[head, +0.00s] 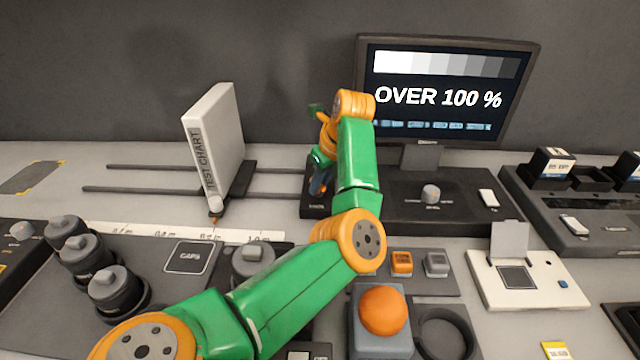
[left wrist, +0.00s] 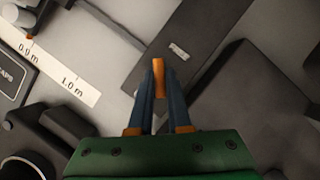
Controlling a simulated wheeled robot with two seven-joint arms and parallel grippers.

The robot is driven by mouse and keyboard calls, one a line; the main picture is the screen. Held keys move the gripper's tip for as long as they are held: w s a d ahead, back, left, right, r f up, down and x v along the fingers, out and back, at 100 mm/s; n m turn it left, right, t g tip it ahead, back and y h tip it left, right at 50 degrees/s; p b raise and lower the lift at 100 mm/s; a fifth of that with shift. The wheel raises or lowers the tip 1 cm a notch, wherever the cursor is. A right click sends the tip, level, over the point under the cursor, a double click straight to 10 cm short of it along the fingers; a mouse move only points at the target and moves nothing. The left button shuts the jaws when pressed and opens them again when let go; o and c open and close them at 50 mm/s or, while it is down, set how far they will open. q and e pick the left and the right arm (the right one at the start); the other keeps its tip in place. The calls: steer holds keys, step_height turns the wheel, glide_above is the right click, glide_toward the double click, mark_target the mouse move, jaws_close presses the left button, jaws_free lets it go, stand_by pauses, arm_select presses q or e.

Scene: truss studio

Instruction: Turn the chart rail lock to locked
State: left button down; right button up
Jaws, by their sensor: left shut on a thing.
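The white test chart (head: 212,140) stands upright on a dark carriage on two thin rails (head: 140,189), with an orange pointer (head: 215,215) over the white ruler (head: 190,232). My left gripper (head: 320,182) is low at the left end of the dark console below the monitor. In the left wrist view its blue fingers (left wrist: 158,85) are shut on a small upright orange piece (left wrist: 158,66), which looks like the rail lock's lever. The lock's wording is too small to read. My right gripper is not in view.
The monitor (head: 450,88) reads OVER 100 %. The console has a grey knob (head: 430,194) and a white switch (head: 488,198). Several dark knobbed cylinders (head: 112,285) stand front left. An orange ball button (head: 382,310) stands in front, near my forearm.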

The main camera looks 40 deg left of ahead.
arm_select(q)
steer(key=m+t+b, duration=0.1)
steer(key=m, duration=0.1)
steer(key=m+b, duration=0.2)
steer(key=shift+s+f+t+b, duration=0.1)
steer(key=shift+f+t+b, duration=0.05)
steer(key=shift+t+b, duration=0.2)
steer(key=shift+s+a+m+t+h+b, duration=0.1)
steer(key=shift+m+t+h+b, duration=0.35)
steer(key=shift+m, duration=0.6)
steer(key=shift+a+m+t+h+b, duration=0.1)
steer(key=shift+m+h+b, duration=0.15)
steer(key=shift+m+b, duration=0.6)
steer(key=shift+r+m, duration=0.25)
steer(key=shift+m, duration=0.15)
steer(key=c, duration=0.9)
jaws_free()
steer(key=shift+f, duration=0.1)
steer(key=v, duration=0.7)
